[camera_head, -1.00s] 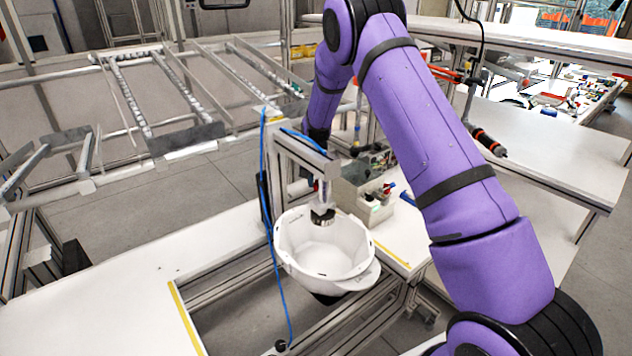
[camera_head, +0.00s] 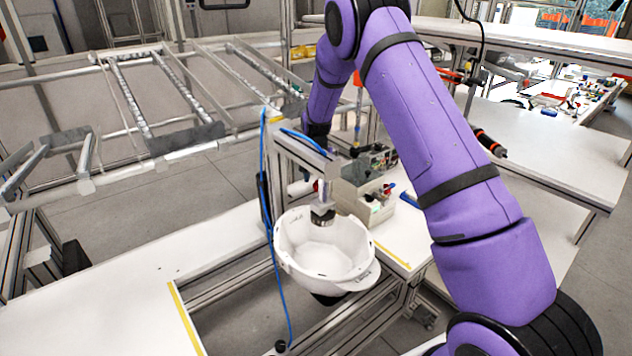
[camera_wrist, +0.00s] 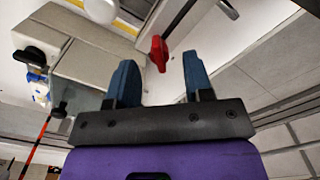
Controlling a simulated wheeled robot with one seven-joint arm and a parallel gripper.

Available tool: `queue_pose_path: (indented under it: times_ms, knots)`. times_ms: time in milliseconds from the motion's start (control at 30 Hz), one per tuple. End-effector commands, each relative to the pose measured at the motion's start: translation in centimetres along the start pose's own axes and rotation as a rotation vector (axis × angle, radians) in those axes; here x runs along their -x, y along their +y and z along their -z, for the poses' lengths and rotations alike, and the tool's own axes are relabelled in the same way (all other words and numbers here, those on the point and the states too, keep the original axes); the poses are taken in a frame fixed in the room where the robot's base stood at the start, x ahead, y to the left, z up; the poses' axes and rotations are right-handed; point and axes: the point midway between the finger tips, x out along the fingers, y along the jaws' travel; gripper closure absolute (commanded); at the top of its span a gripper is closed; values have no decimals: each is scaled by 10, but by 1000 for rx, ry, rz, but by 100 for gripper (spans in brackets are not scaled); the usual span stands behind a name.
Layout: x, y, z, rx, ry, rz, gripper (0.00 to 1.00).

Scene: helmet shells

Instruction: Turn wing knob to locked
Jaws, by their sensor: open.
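The red wing knob (camera_wrist: 158,53) shows in the wrist view, ahead of my gripper and between the lines of its two fingers. My gripper (camera_wrist: 156,75) has two blue fingers spread apart with nothing between them that I can see held. The knob appears just beyond or level with the fingertips; whether they touch it I cannot tell, but a gap shows on both sides. In the head view the white helmet shell (camera_head: 325,262) hangs in the frame under the press head (camera_head: 322,216). My gripper is hidden there behind the fixture post.
The metal fixture frame (camera_head: 300,150) with a blue hose stands close to my arm. A grey box (camera_head: 365,200) with small parts sits right of it on the white table (camera_head: 405,240). A white table surface (camera_head: 110,285) lies clear at the left.

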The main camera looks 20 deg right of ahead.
Motion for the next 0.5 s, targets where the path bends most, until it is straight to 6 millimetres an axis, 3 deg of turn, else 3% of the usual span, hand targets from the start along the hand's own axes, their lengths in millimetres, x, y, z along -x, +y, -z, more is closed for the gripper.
queue_pose_path:
  times_ms: [300,500]
  knots:
    - [60,0,0,1,2,0,53]
    - [83,0,0,-1,1,0,53]
